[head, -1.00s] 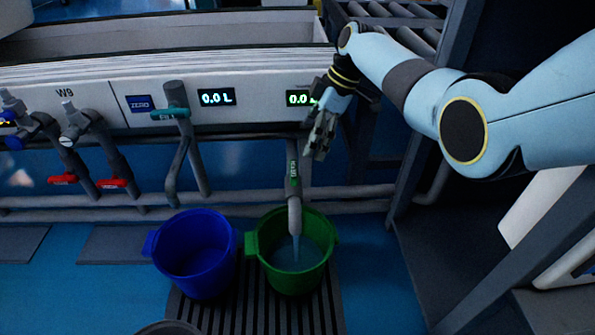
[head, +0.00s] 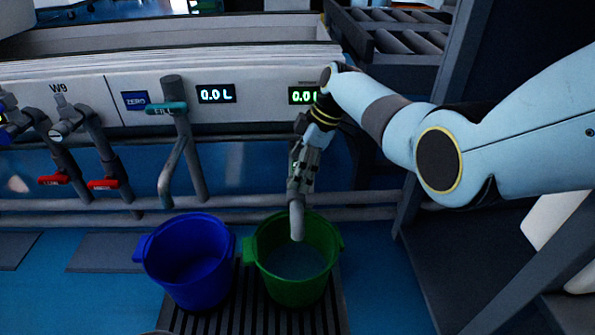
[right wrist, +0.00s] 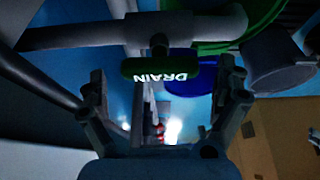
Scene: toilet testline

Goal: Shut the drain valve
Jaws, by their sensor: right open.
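The drain valve's green handle, marked DRAIN (right wrist: 165,70), shows in the right wrist view. It lies across the gap between my open right fingers (right wrist: 163,75) and looks roughly parallel to the grey drain pipe (right wrist: 75,34). Contact with the fingers cannot be told. In the head view my right gripper (head: 298,180) points down over the pipe and hides the handle. The drain spout (head: 297,222) emerges below it over the green bucket (head: 290,288), which holds some liquid. I see no clear stream at the spout. My left gripper is not in view.
A blue bucket (head: 190,265) stands left of the green one on a slatted grate (head: 245,310). A teal FILL handle (head: 165,108) and red-handled valves (head: 103,184) are further left. Two 0.0 L displays (head: 216,94) sit on the white panel.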

